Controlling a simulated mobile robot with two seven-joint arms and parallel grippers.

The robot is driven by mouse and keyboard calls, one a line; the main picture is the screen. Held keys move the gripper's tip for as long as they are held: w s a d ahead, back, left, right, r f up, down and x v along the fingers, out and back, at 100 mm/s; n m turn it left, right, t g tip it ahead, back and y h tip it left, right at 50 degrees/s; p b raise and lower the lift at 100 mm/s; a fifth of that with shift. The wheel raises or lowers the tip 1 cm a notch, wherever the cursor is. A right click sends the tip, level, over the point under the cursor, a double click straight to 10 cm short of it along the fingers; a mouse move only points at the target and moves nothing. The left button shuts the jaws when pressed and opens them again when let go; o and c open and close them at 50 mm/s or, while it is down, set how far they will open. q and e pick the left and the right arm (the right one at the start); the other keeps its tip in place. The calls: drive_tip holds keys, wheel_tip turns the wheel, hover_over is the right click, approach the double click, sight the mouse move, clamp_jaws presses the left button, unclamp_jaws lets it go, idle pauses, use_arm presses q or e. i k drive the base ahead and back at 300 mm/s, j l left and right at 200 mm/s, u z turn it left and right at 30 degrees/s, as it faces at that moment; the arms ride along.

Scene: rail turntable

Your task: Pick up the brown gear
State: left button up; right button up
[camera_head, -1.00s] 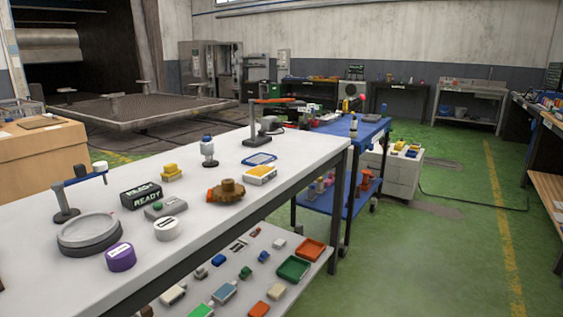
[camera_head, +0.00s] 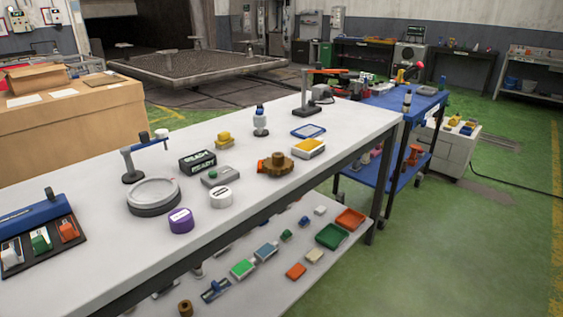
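The brown gear (camera_head: 276,163) lies on the white top of the long workbench (camera_head: 112,237), near its front edge. It is a toothed disc with a raised hub and an orange-brown part on its left side. A yellow and white block (camera_head: 308,148) sits just to its right, and a grey box with a green button (camera_head: 222,176) to its left. Neither of my grippers shows in the head view.
A round grey turntable (camera_head: 153,194), a purple cylinder (camera_head: 181,221) and a white cylinder (camera_head: 221,197) stand left of the gear. A black READY sign (camera_head: 198,162) stands behind. A blue cart (camera_head: 408,102) adjoins the bench's right end. Green floor in front is clear.

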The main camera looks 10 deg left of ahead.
sight(279, 164)
drive_tip(key=i+l, duration=0.65)
drive_tip(key=l, duration=0.15)
drive_tip(key=i+l+u, duration=0.4)
drive_tip(key=l+u, duration=0.2)
